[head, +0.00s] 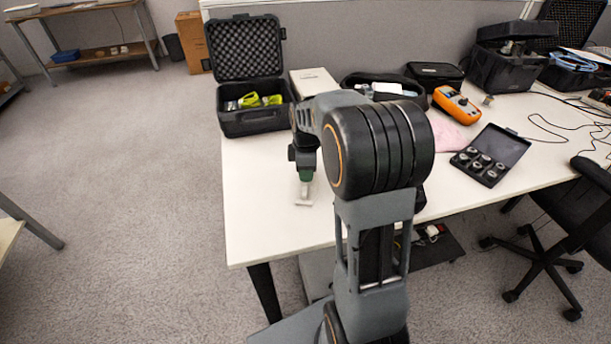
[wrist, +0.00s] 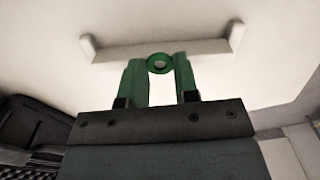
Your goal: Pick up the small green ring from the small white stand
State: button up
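The small green ring (wrist: 159,64) shows in the wrist view, between the tips of my gripper's green fingers. My gripper (wrist: 160,72) has a fingertip against each side of the ring, with no clear gap. The small white stand (wrist: 110,52) lies just beyond the ring, a long low bar with a raised piece at each end. In the head view my gripper (head: 305,176) points down just above the stand (head: 303,201), near the table's left side. The ring cannot be made out there. Whether it still touches the stand is unclear.
The white table (head: 262,215) is bare around the stand. An open black foam-lined case (head: 258,122) stands behind it. At the right lie an orange meter (head: 456,104), a pink cloth (head: 452,132) and an open box of metal parts (head: 490,156).

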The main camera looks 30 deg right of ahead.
jog(key=c, duration=0.4)
jog(key=shift+o, duration=0.2)
jog(key=shift+r, duration=0.1)
jog(key=shift+r, duration=0.3)
jog(key=r, duration=0.2)
jog(key=r+p, duration=0.1)
jog(key=shift+s+r, duration=0.3)
jog(key=s+d+r+p, duration=0.3)
jog(key=s+r+p, duration=0.2)
jog(key=s+r, duration=0.7)
jog(key=shift+s+r+p, duration=0.3)
jog(key=shift+s+r, duration=0.1)
jog(key=shift+s, duration=0.15)
